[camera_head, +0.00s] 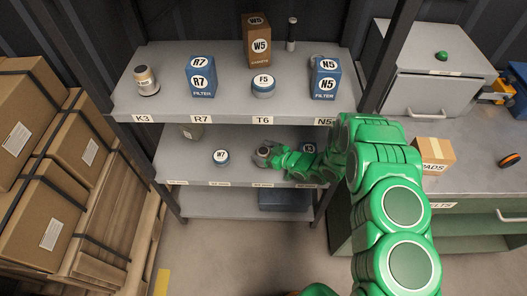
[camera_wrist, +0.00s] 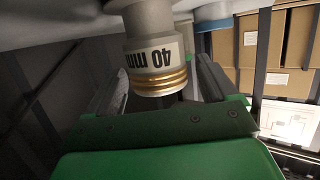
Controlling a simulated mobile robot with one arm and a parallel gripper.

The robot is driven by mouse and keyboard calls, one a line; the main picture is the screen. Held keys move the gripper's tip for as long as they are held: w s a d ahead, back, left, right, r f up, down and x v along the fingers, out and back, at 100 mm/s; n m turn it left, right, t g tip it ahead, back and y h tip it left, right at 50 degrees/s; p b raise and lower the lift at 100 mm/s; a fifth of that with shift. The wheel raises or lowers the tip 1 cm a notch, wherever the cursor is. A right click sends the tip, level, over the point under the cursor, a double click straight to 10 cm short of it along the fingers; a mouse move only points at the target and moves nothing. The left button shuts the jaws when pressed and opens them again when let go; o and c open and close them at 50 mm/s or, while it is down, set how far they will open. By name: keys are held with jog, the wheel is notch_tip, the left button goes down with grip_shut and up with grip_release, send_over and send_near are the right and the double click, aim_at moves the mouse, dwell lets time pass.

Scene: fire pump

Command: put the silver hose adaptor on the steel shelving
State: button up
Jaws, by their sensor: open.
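The silver hose adaptor (camera_wrist: 155,45), marked "40 mm" with brass rings at one end, fills the middle of the wrist view, where its lettering is upside down. My gripper (camera_wrist: 160,68) is open, with one finger on each side of the adaptor; whether either touches it I cannot tell. In the head view my gripper (camera_head: 267,154) reaches over the middle shelf of the grey steel shelving (camera_head: 240,182). The adaptor is mostly hidden by the gripper there.
A blue and white tin (camera_head: 221,157) stands left of my gripper on the same shelf. The top shelf holds a labelled canister (camera_head: 146,80), a blue R7 box (camera_head: 201,76), a tin (camera_head: 263,86), a brown W5 box (camera_head: 257,40) and a blue N5 box (camera_head: 325,79). Cardboard boxes (camera_head: 70,150) stand left.

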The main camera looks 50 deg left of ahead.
jog(key=shift+r, duration=0.15)
jog(key=v, duration=0.7)
jog(key=shift+d, duration=0.25)
jog(key=shift+r, duration=0.1)
